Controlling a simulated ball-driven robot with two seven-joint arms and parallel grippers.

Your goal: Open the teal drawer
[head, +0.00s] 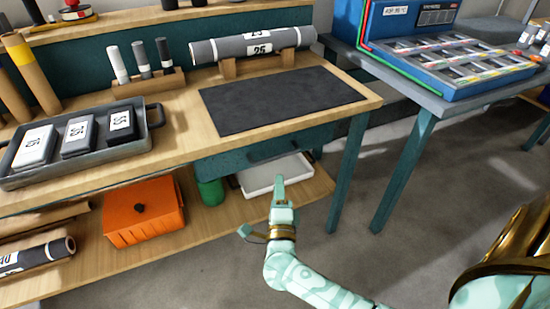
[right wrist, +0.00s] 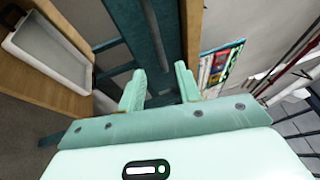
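The teal drawer (head: 235,161) is under the wooden workbench top, with a dark handle (head: 275,150) along its front. It looks shut. My right gripper (head: 279,180) is just below and in front of the handle, apart from it in the head view. In the right wrist view my right gripper (right wrist: 160,72) has its two fingers spread with nothing between them. A dark teal surface with a thin bar, apparently the drawer front and handle, lies beyond the fingertips. My left gripper is not in view.
A white tray (head: 272,176), a green can (head: 210,192) and an orange box (head: 143,212) stand on the lower shelf. A dark mat (head: 280,100) and a grey tray (head: 153,121) lie on the bench. A teal bench leg (head: 347,175) stands right of the drawer. The floor in front is clear.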

